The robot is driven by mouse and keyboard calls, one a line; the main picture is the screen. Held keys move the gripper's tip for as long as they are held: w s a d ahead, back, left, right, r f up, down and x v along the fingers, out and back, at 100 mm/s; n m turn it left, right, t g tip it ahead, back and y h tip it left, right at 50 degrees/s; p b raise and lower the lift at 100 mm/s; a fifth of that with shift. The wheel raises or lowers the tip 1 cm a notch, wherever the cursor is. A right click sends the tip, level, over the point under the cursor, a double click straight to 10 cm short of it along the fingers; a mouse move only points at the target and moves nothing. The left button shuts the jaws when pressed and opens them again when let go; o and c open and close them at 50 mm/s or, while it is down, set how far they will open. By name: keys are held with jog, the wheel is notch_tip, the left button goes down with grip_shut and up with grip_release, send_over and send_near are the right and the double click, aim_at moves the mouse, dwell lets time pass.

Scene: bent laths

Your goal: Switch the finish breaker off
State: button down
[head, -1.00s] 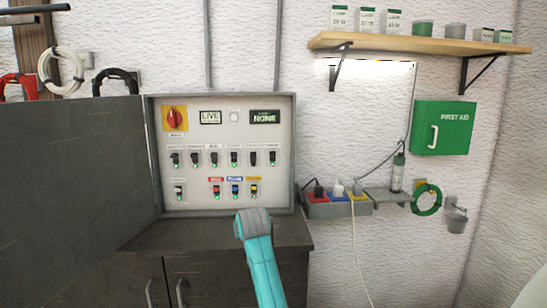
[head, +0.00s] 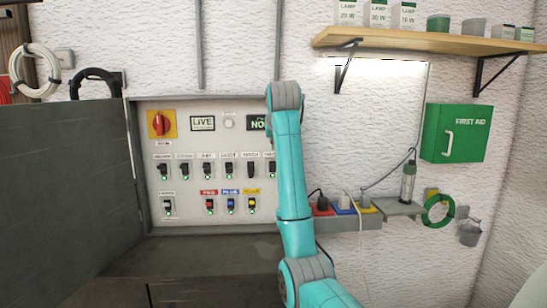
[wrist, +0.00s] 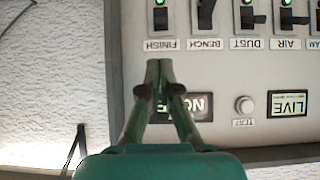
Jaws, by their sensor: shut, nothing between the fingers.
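The finish breaker (wrist: 160,18) is a black switch above its upside-down FINISH label in the wrist view, with a green light at the frame's top edge. In the head view it is the last switch of the upper row (head: 271,168), partly hidden by my arm. My gripper (wrist: 158,64) is shut and empty. Its fingertips are in front of the panel, just below the FINISH label in the wrist picture. I cannot tell whether they touch the panel. In the head view the gripper is hidden behind my arm.
The bench breaker (wrist: 207,14) sits close beside the finish one. The panel (head: 190,222) also carries a red main switch (head: 159,124), a LIVE display (head: 203,123) and a lower row of switches. The open cabinet door (head: 70,180) stands left. A shelf (head: 400,42) is at upper right.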

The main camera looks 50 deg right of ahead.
jog(key=x, duration=1)
jog(key=shift+s+a+f+t+h, duration=0.15)
jog(key=shift+a+f+t+h, duration=0.15)
jog(key=shift+t+h, duration=0.2)
dwell(0.6)
jog(key=f+t+h, duration=0.1)
jog(key=t+h, duration=0.1)
jog(key=s+a+f+t+h, duration=0.1)
jog(key=h, duration=0.1)
jog(key=shift+f+t, duration=0.3)
jog(key=shift+f, duration=0.05)
jog(key=shift+a, duration=0.1)
